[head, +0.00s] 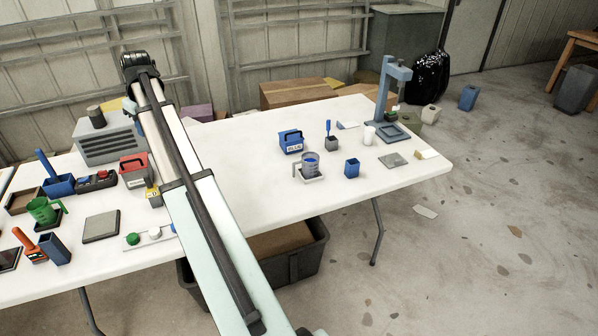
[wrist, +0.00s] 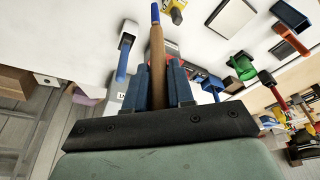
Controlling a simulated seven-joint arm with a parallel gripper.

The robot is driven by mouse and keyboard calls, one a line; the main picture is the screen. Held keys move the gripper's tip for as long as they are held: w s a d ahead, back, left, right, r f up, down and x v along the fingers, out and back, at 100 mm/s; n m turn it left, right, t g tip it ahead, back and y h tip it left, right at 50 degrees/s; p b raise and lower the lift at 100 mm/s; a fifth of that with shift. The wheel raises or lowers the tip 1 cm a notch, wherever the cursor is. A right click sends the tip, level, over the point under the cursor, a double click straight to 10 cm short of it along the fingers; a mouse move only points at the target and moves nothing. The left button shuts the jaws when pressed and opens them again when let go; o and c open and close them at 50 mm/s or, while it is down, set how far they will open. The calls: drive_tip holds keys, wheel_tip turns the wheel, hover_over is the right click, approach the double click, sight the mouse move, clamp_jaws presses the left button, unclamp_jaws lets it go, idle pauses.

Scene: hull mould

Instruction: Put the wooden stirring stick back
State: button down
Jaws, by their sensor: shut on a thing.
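The wooden stirring stick (wrist: 157,45) shows in the wrist view as a brown rod with a blue end. My gripper (wrist: 160,75) is shut on it, with a blue finger on each side. The blue end points to the top of the picture, and the stick's lower part is hidden between the fingers. In the head view my arm crosses the left part of the table, and both gripper and stick are out of sight. A dark blue open cup (head: 352,169) stands right of a clear measuring jug (head: 310,165). Whether either belongs to the stick I cannot tell.
A red caddy (head: 134,170), a green mug (head: 42,211), a blue holder (head: 54,250) and a grey plate (head: 101,226) stand left of my arm. A blue caddy (head: 291,141) and blue press stand (head: 386,95) are on the right. The table (head: 245,160) is clear just right of my arm.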

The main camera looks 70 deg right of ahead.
drive_tip(key=s+d+f+m+h, duration=0.1)
drive_tip(key=s+d+m, duration=0.4)
drive_tip(key=s+d, duration=0.9)
drive_tip(key=s+d+f+m+g+h, duration=0.1)
drive_tip(key=s+d+m, duration=0.3)
drive_tip(key=s+d, duration=0.75)
drive_tip(key=s+d+f+m+g+h, duration=0.1)
drive_tip(key=s+d+m, duration=0.3)
drive_tip(key=s+d, duration=0.75)
drive_tip(key=s+d+f+m+g, duration=0.15)
drive_tip(key=s+m, duration=0.25)
drive_tip(key=s, duration=1.5)
wheel_tip(320, 180, down, 10)
drive_tip(key=shift+w+d+r, duration=0.15)
drive_tip(key=shift+w+r, duration=0.05)
drive_tip(key=shift+w, duration=0.05)
drive_tip(key=shift+f+t, duration=0.15)
drive_tip(key=shift+t, duration=0.1)
drive_tip(key=c, duration=1)
unclamp_jaws()
